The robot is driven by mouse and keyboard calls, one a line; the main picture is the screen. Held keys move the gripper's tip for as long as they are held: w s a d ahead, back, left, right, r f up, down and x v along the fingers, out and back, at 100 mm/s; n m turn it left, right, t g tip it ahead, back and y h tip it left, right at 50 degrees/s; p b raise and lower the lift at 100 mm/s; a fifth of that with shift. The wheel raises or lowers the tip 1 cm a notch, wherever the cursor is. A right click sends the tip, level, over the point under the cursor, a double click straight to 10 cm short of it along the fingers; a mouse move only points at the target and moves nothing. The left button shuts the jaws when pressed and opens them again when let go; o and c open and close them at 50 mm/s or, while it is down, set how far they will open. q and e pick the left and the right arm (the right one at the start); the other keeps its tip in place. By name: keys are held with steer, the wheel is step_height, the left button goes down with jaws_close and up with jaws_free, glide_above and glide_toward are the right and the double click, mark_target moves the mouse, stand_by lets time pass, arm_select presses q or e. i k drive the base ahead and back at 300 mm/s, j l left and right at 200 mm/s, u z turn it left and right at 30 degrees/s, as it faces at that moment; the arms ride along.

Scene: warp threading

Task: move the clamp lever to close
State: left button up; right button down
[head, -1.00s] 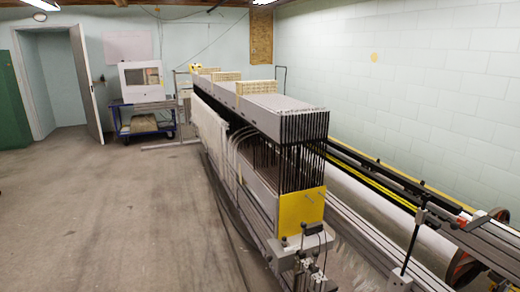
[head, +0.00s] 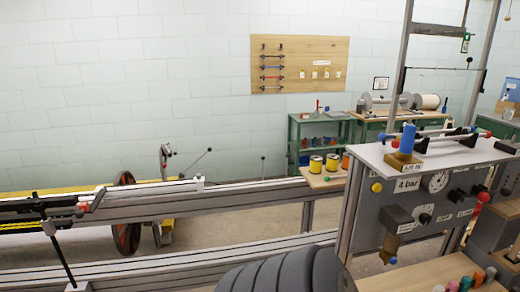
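I cannot tell for certain which part is the clamp lever. A thin lever with a dark ball end (head: 196,162) slants up beside the red-rimmed wheel (head: 126,212), behind the rails. A longer black lever (head: 60,252) slants across the rails at the far left, near a black clamp-like block with a red part (head: 66,207). Neither of my grippers shows. A dark grey rounded arm link of mine fills the bottom centre and hides part of the lower rail.
Long aluminium rails (head: 240,193) cross the left and middle. A grey control panel (head: 410,207) with gauge and knobs stands at right. Yellow spools (head: 316,165) sit on a small wooden table behind. A green shelf (head: 318,140) and a wooden tool board (head: 300,65) are at the back.

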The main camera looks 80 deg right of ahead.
mark_target(506, 192)
steer(key=z, duration=4.3)
